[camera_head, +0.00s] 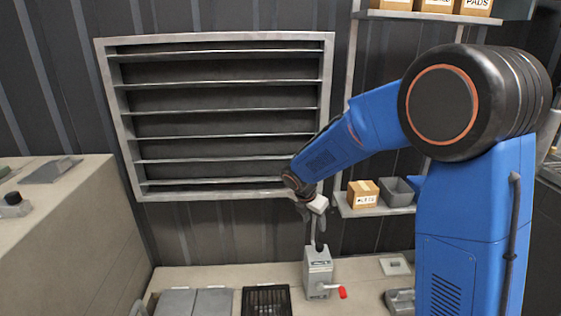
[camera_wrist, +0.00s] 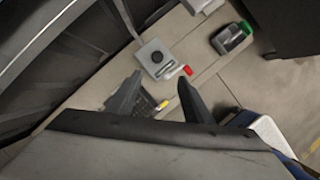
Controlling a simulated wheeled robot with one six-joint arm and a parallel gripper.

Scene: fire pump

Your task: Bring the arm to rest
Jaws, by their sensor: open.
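My blue arm with its black joint reaches from the right across the middle of the head view. My gripper (camera_head: 316,228) hangs at its end, pointing down above a grey box with a red-tipped lever (camera_head: 318,268). In the wrist view my gripper (camera_wrist: 159,80) has its two dark fingers apart with nothing between them. The grey box (camera_wrist: 154,57) lies just beyond the fingertips there, with a round black part on top and the red tip at its side. From the head view I cannot tell whether the fingers touch the box.
A louvred vent (camera_head: 220,115) fills the wall behind. A shelf (camera_head: 375,210) with a small carton (camera_head: 362,194) and a grey bin (camera_head: 397,190) is close to the arm. A black grate (camera_head: 266,301) lies on the bench. A large beige block (camera_head: 75,235) stands left.

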